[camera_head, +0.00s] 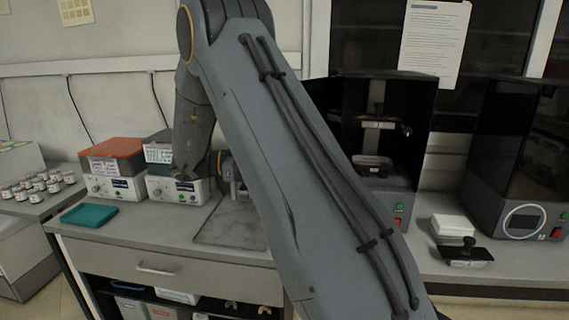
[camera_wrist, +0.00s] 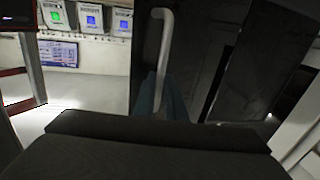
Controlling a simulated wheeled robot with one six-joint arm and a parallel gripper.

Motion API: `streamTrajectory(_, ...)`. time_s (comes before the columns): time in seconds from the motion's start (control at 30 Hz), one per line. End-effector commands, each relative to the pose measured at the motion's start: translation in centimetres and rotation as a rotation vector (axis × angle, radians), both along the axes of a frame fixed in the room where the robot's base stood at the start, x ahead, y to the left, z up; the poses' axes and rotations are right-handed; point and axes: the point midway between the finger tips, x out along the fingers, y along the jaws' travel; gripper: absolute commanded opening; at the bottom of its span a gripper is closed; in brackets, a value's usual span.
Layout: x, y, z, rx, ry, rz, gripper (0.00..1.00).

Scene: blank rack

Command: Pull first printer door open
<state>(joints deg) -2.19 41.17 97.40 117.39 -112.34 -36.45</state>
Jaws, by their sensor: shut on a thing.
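In the wrist view a pale, vertical bar handle (camera_wrist: 166,42) stands out from a dark door panel (camera_wrist: 203,45). My gripper (camera_wrist: 162,98) is shut on the lower part of this handle, with its bluish fingers on either side of it. In the head view the nearer printer (camera_head: 398,115) is a black box with its front open to view. A platform and a tray show inside it. My arm crosses in front of its left side and hides the door, the handle and my fingertips there.
A second dark printer (camera_head: 515,150) stands at the right. A white box (camera_head: 453,226) and a black-topped part (camera_head: 465,252) lie on the counter between them. Two small machines (camera_head: 113,170) (camera_head: 178,188) and a teal tray (camera_head: 89,215) are on the left bench.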

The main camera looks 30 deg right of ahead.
Motion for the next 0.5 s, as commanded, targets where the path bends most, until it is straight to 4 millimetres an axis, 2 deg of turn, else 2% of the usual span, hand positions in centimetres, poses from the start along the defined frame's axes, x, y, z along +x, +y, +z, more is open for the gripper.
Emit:
streamTrajectory(0.03,0.85,0.00,0.09,-0.001,-0.016,0.025,0.00)
streamTrajectory(0.07,0.87,0.05,0.10,-0.001,-0.017,0.027,0.00)
streamTrajectory(0.1,0.88,0.07,0.11,-0.001,-0.016,0.027,0.18)
streamTrajectory(0.17,0.87,0.21,0.09,-0.002,-0.016,0.028,0.28)
streamTrajectory(0.5,0.67,0.25,0.09,-0.002,-0.012,0.023,0.28)
